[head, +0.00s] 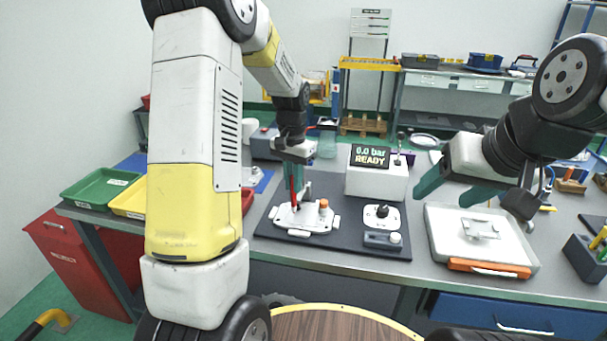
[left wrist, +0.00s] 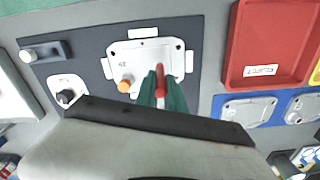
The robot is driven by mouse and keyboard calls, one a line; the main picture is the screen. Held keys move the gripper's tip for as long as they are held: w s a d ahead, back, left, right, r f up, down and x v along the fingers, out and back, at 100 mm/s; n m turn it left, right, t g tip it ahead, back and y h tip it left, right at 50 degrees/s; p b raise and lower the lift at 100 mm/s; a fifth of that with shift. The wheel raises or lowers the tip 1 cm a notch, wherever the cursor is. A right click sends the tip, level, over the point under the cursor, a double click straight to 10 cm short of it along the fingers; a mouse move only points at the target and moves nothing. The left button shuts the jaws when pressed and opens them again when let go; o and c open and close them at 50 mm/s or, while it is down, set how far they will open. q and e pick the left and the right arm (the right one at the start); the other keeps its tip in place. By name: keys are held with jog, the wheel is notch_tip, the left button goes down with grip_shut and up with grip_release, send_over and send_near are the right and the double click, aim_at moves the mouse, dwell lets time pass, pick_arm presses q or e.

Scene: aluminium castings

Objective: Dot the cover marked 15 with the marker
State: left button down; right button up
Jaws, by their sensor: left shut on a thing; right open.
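My left gripper (head: 293,186) is shut on a red marker (head: 292,194), which points down over a pale cast cover (head: 312,217) on the dark mat. In the left wrist view the marker (left wrist: 160,82) is between the green fingers, over the edge of the cover (left wrist: 143,54). The cover has an orange knob (left wrist: 125,86) and a small printed number, too small to read surely. Whether the tip touches the cover is hidden. My right gripper (head: 457,187) is open and empty, above the bench at the right.
The dark mat (head: 270,228) also carries a plate with a black knob (head: 382,215) and a box reading "0.0 bar READY" (head: 375,181). A pale lidded case (head: 455,220) lies at the right. A red tray (left wrist: 262,45) and further covers (left wrist: 248,110) on blue are beside the mat.

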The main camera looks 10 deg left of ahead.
pick_arm(q)
jog(key=shift+f, duration=0.6)
dwell(1.4)
jog(key=shift+r, duration=3.6)
jog(key=shift+s, duration=0.1)
